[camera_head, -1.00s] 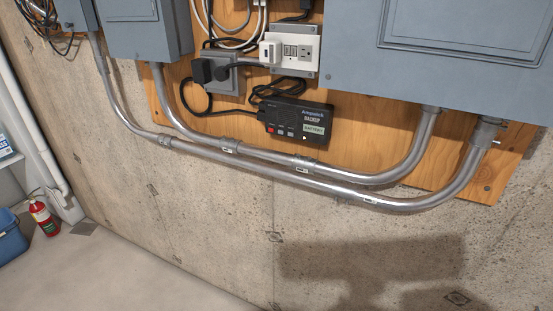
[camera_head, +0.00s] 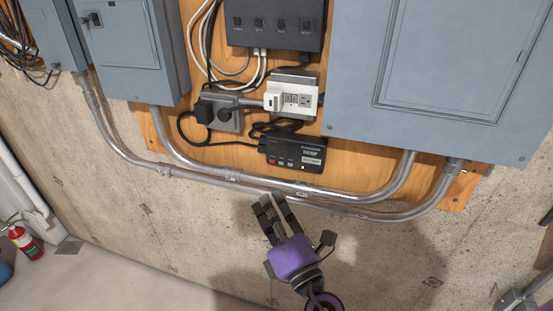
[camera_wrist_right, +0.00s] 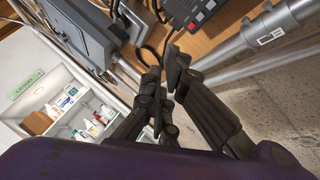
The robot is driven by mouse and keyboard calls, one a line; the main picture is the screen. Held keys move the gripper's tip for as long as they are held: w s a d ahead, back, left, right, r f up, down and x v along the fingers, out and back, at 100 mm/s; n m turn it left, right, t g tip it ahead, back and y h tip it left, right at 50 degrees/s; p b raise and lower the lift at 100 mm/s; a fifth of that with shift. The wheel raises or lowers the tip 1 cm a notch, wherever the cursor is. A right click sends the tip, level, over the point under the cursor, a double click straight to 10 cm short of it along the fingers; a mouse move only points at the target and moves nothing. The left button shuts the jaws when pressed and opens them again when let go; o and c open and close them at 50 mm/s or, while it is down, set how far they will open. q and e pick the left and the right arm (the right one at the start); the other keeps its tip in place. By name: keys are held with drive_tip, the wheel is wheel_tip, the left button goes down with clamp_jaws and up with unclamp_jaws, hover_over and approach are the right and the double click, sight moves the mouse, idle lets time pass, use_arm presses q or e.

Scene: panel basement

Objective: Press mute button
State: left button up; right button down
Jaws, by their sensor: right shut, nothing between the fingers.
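A black backup unit (camera_head: 300,148) is mounted on the wooden panel. It has a row of small buttons (camera_head: 282,162), one of them red, and a pale label. The button labels are too small to read, so I cannot tell which one is mute. Part of the unit also shows at the top of the right wrist view (camera_wrist_right: 197,14). My right gripper (camera_head: 267,203) is shut and empty, below the unit and the conduits, apart from the buttons. Its dark fingers also show in the wrist view (camera_wrist_right: 166,62). My left gripper is not in view.
Metal conduits (camera_head: 240,180) run across the wall between the gripper and the unit. Grey electrical boxes (camera_head: 440,70) flank the panel. Outlets (camera_head: 290,97) with plugs and black cables sit above the unit. A fire extinguisher (camera_head: 26,241) stands at lower left. The concrete wall below is clear.

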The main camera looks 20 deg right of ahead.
sight(290, 165)
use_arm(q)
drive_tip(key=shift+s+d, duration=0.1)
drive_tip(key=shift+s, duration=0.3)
use_arm(e)
drive_tip(key=shift+s+n, duration=0.3)
drive_tip(key=shift+n, duration=0.2)
drive_tip(key=shift+w, duration=0.1)
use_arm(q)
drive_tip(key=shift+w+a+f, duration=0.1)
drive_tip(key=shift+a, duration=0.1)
use_arm(e)
drive_tip(key=shift+w+d, duration=0.8)
drive_tip(key=shift+w, duration=0.4)
drive_tip(key=shift+w+d, duration=0.8)
drive_tip(key=shift+w, duration=0.4)
drive_tip(key=shift+w+d, duration=0.8)
drive_tip(key=shift+w, duration=0.4)
drive_tip(key=shift+w+d, duration=0.25)
drive_tip(key=shift+w, duration=0.1)
